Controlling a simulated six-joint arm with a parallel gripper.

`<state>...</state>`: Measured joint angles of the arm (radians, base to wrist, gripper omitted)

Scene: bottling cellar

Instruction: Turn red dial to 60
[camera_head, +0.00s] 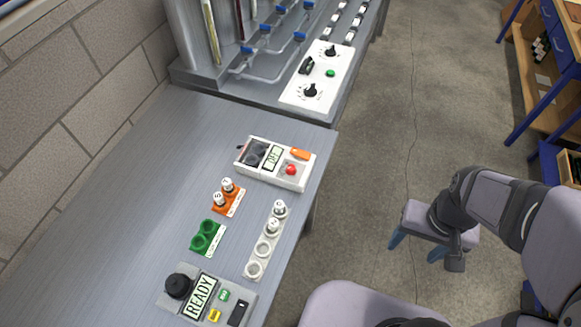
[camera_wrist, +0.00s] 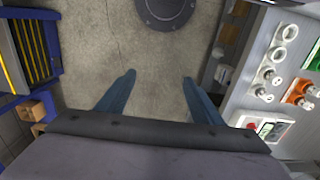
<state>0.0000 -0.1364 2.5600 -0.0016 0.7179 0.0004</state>
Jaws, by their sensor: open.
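A small red dial (camera_head: 291,169) sits on a white box (camera_head: 280,181) on the grey bench. The box also carries a display (camera_head: 272,157) that seems to read OFF, an orange switch (camera_head: 300,154) and a dark round part. In the wrist view, the red dial (camera_wrist: 252,125) shows at the lower right, small and partly seen. Its setting is too small to read. My gripper (camera_head: 426,252) is open and empty, over the floor to the right of the bench and well apart from the dial. Its two blue fingers (camera_wrist: 158,77) are spread in the wrist view.
Near the box are an orange holder (camera_head: 233,209) with white-topped vials, a green holder (camera_head: 211,247), a white rack (camera_head: 250,260) and a READY device (camera_head: 200,297). A white panel (camera_head: 322,74) with black knobs stands behind. Open floor (camera_head: 385,130) lies right of the bench.

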